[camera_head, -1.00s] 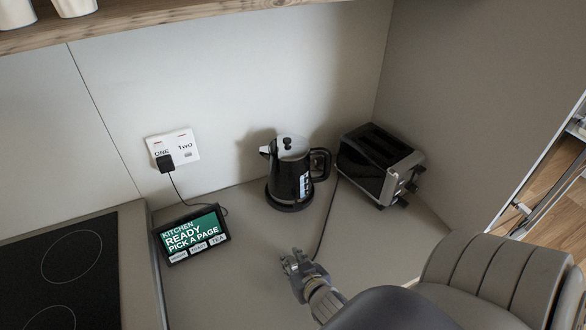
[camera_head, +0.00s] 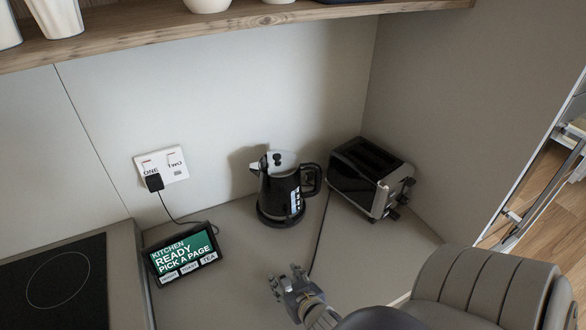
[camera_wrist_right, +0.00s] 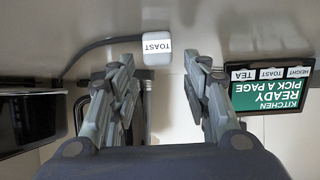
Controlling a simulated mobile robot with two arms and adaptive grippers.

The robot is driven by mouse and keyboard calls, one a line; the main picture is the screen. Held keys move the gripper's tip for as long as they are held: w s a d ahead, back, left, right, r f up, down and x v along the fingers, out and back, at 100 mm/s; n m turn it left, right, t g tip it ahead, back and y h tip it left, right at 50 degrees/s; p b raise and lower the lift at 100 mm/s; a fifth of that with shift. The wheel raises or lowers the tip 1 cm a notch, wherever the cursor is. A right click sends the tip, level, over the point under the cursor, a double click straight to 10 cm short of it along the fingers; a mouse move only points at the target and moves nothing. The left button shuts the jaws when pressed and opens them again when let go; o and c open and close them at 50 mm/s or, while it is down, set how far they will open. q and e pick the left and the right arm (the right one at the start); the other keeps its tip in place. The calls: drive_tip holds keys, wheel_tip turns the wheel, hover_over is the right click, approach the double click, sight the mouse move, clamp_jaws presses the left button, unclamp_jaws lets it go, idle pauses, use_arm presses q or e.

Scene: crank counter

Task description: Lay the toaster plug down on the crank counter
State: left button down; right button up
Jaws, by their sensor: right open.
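The toaster plug (camera_wrist_right: 157,52) is a small white block labelled TOAST in the right wrist view. It appears to lie on the crank counter (camera_head: 225,290), just beyond the fingertips, with its dark cord running off to the left. My right gripper (camera_head: 287,279) is low over the counter in front of the kettle. In the wrist view its fingers (camera_wrist_right: 162,72) are spread apart, with nothing held between them. In the head view I cannot make out the plug at the gripper; a dark cord (camera_head: 318,240) leads there from beside the toaster (camera_head: 370,178). My left gripper is not in view.
A black kettle (camera_head: 282,190) stands left of the toaster. A tablet (camera_head: 183,252) reading PICK A PAGE leans at the left. A wall socket (camera_head: 175,164) holds a black plug (camera_head: 154,182) in ONE. A cooktop (camera_head: 60,285) lies far left, with a shelf (camera_head: 230,22) above.

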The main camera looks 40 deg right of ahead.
drive_tip(key=v, duration=1.1)
drive_tip(key=shift+s, duration=0.3)
drive_tip(key=shift+a, duration=0.1)
